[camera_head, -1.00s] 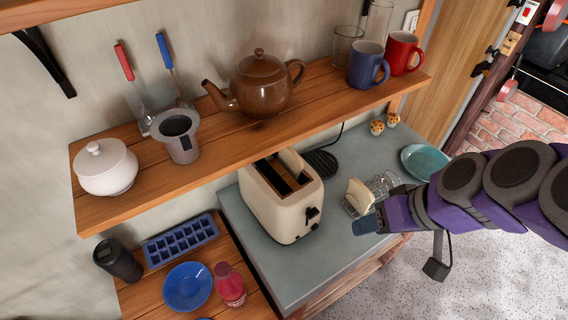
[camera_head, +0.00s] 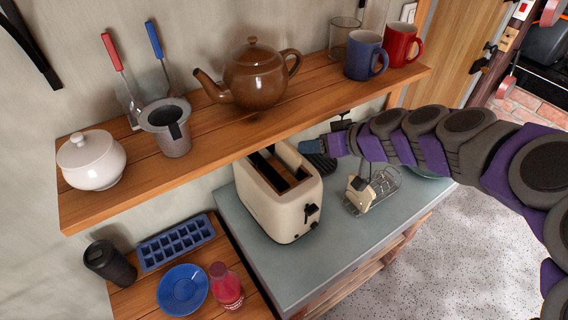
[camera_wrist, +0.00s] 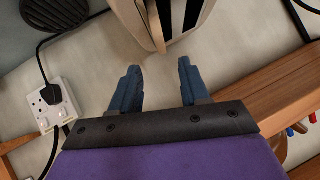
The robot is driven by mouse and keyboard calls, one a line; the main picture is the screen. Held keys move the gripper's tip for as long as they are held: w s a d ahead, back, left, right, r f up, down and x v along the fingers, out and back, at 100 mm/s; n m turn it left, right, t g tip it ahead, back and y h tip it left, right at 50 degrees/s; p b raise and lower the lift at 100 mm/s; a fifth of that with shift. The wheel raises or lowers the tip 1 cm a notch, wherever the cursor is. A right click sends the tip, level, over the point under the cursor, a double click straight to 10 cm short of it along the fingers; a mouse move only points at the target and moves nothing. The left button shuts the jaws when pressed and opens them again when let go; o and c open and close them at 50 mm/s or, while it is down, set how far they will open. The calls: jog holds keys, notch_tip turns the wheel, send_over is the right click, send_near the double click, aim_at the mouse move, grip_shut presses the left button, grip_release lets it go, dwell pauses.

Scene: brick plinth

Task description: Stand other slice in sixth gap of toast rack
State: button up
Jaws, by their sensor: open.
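The cream toaster (camera_head: 285,215) stands on the grey-green counter, its two slots facing up. I cannot make out a slice in the slots. The wire toast rack (camera_head: 384,184) stands to the right of the toaster, with one pale slice (camera_head: 357,197) upright at its left end. My gripper (camera_head: 312,147) is beside the back right of the toaster, just below the shelf edge. In the wrist view my gripper (camera_wrist: 158,88) is open and empty, its blue fingers apart, with part of the toaster (camera_wrist: 160,20) beyond them.
The wooden shelf (camera_head: 225,135) hangs low over the toaster, carrying a brown teapot (camera_head: 253,76), mugs and a white pot. A teal plate lies partly hidden behind my arm. A wall socket (camera_wrist: 52,102) with a plug and cable shows in the wrist view.

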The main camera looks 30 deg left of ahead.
aim_at(293, 148)
jog(key=shift+x, duration=1.15)
jog(key=shift+b+x, duration=0.9)
jog(key=shift+x, duration=2.15)
jog(key=shift+r, duration=0.1)
jog(key=shift+d, duration=0.1)
jog(key=shift+c, duration=0.5)
grip_shut()
